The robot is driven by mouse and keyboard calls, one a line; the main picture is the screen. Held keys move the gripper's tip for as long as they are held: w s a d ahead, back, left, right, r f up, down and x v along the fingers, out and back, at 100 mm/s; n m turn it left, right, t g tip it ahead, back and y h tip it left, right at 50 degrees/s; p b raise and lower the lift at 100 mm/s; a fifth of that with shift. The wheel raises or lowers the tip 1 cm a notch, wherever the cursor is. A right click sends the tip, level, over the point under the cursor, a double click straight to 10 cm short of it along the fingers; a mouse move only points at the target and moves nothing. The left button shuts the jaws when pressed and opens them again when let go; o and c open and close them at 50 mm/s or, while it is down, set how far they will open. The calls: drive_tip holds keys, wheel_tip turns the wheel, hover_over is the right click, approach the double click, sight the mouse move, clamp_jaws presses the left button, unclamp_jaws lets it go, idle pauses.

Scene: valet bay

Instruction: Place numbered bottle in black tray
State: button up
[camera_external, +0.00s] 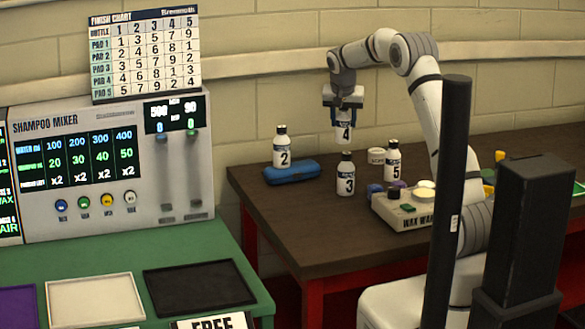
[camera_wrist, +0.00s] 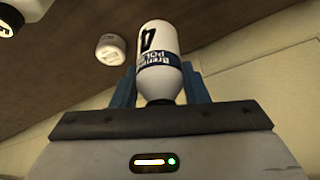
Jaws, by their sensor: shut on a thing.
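My gripper (camera_external: 343,100) is shut on the white bottle numbered 4 (camera_external: 344,131) and holds it upright above the brown table. In the wrist view the bottle (camera_wrist: 160,60) sits between the blue fingers (camera_wrist: 160,88). Bottle 2 (camera_external: 282,150) stands at the left by a blue cloth-like item. Bottle 3 (camera_external: 345,177) stands below and in front of the held bottle. Bottle 5 (camera_external: 392,162) stands to the right. The black tray (camera_external: 198,288) lies empty on the green table at the lower left, far from my gripper.
A white tray (camera_external: 95,299) and a purple tray (camera_external: 18,308) lie left of the black one. The shampoo mixer (camera_external: 110,172) stands behind them. A blue item (camera_external: 292,173) and a wax warmer (camera_external: 408,212) are on the brown table (camera_external: 290,225). A gap separates the tables.

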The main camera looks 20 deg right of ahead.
wheel_tip(320, 180, up, 13)
drive_tip(key=shift+r, duration=0.1)
drive_tip(key=s+a+n+y+b, duration=0.15)
drive_tip(key=s+a+b, duration=0.4)
drive_tip(key=a, duration=0.95)
drive_tip(key=s+a+n+b, duration=0.3)
drive_tip(key=s+a, duration=0.5)
drive_tip(key=a, duration=0.7)
drive_tip(key=s+a+n+y+b, duration=0.15)
drive_tip(key=s+a+b, duration=0.25)
drive_tip(key=s+a, duration=0.7)
drive_tip(key=s+a+n+y+b, duration=0.1)
drive_tip(key=s+a+n+b, duration=0.2)
drive_tip(key=s+a, duration=0.8)
drive_tip(key=shift+s+d+f+b, duration=0.2)
drive_tip(key=shift+s+d+f, duration=0.45)
drive_tip(key=shift+f, duration=4.45)
drive_tip(key=shift+s+d+f+b, duration=0.25)
drive_tip(key=shift+s+d+f, duration=0.45)
drive_tip(key=shift+f, duration=4.45)
drive_tip(key=shift+s+d+f+b, duration=0.2)
drive_tip(key=shift+s+d+f, duration=0.45)
drive_tip(key=shift+f, duration=4.45)
drive_tip(key=shift+w+d, duration=0.15)
